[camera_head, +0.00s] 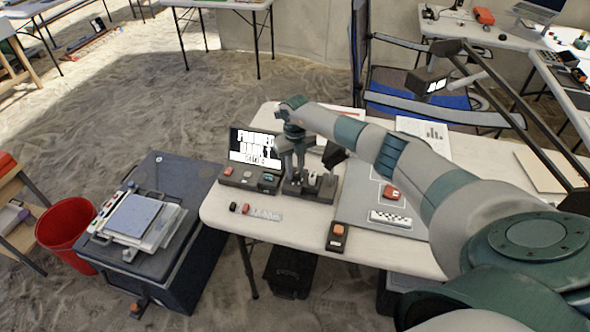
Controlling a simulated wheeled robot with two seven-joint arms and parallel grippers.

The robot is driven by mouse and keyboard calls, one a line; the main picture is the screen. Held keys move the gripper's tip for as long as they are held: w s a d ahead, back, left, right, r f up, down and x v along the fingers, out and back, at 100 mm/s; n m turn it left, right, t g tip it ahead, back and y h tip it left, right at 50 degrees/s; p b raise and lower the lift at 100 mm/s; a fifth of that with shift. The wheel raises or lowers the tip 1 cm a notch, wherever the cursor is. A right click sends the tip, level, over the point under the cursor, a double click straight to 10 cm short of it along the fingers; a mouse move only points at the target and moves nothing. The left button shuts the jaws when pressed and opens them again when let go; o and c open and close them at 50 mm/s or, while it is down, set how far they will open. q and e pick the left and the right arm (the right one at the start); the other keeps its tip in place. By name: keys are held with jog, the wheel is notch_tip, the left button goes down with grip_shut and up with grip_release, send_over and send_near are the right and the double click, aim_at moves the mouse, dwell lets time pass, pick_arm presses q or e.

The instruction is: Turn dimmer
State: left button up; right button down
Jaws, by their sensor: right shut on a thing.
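My right arm reaches in from the right across the white table (216,207). My right gripper (300,178) points down at a small dark control box (322,189), which I take to be the dimmer, near the table's left end. The gripper is shut on a small part at the top of this box. The fingers cover that part, so its shape and turn angle cannot be told. My left gripper is not in view.
A display reading "FRAME" (254,147) stands behind a dark button box (248,178), left of the gripper. A grey mat (357,215) holds a red block and a checkered scale. A red bin (66,226) stands on sand.

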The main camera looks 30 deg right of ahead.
jog(key=m, duration=0.4)
jog(key=shift+m+p, duration=0.35)
jog(key=shift+m, duration=1.85)
jog(key=c, duration=1.5)
grip_release()
jog(key=shift+c, duration=0.2)
jog(key=shift+r, duration=0.1)
